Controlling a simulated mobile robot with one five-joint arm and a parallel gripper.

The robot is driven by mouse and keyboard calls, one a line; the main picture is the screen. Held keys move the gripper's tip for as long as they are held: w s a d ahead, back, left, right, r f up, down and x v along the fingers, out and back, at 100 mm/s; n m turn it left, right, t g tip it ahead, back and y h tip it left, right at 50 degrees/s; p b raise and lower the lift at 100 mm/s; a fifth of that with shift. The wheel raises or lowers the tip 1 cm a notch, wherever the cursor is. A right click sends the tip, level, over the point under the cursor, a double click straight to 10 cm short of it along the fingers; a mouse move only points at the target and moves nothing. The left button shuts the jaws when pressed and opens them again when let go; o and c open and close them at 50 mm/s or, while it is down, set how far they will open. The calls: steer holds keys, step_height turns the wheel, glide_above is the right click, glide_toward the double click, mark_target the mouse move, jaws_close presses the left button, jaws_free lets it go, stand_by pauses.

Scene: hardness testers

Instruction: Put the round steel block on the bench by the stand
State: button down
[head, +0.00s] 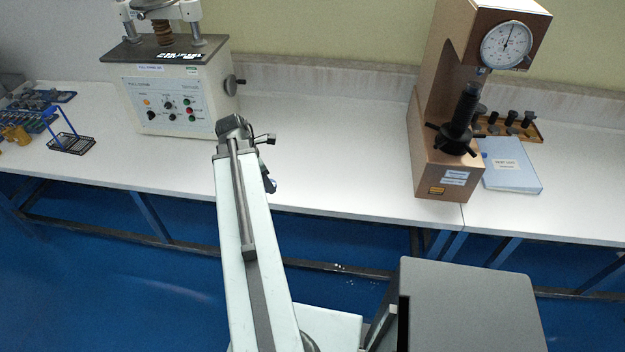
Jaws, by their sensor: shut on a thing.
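My gripper (267,172) hangs below the end of my arm, over the front part of the white bench (330,150), and is mostly hidden by the arm. A small grey rounded piece, the round steel block (273,185), shows at its lower end, and the gripper is shut on it. Whether the block touches the bench I cannot tell. A copper-coloured hardness tester stand (425,110) with a dial gauge and black spindle stands on the bench to the right, well apart from the gripper.
A pull-tester machine (175,95) stands left of my arm. A blue folder (510,165) and a wooden tray (535,132) of black parts lie right of the tester. A black wire rack (72,144) is at far left. The bench between the machines is clear.

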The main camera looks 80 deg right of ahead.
steer(key=f, duration=0.1)
steer(key=a+f+b, duration=0.1)
steer(key=f, duration=0.1)
steer(key=shift+w+n, duration=0.1)
steer(key=shift+n, duration=0.3)
steer(key=shift+w+a+f+n, duration=0.15)
steer(key=shift+f+n, duration=0.1)
steer(key=shift+n, duration=0.05)
steer(key=shift+r, duration=0.1)
steer(key=b, duration=0.2)
glide_above(280, 173)
steer(key=shift+w+a+f, duration=0.4)
steer(key=shift+a+f, duration=0.05)
steer(key=shift+f, duration=0.25)
step_height(280, 173, down, 4)
steer(key=b, duration=0.3)
steer(key=shift+d+b, duration=0.15)
steer(key=shift+b, duration=0.25)
steer(key=shift+r, duration=0.2)
steer(key=shift+f, duration=0.15)
steer(key=c, duration=0.7)
jaws_free()
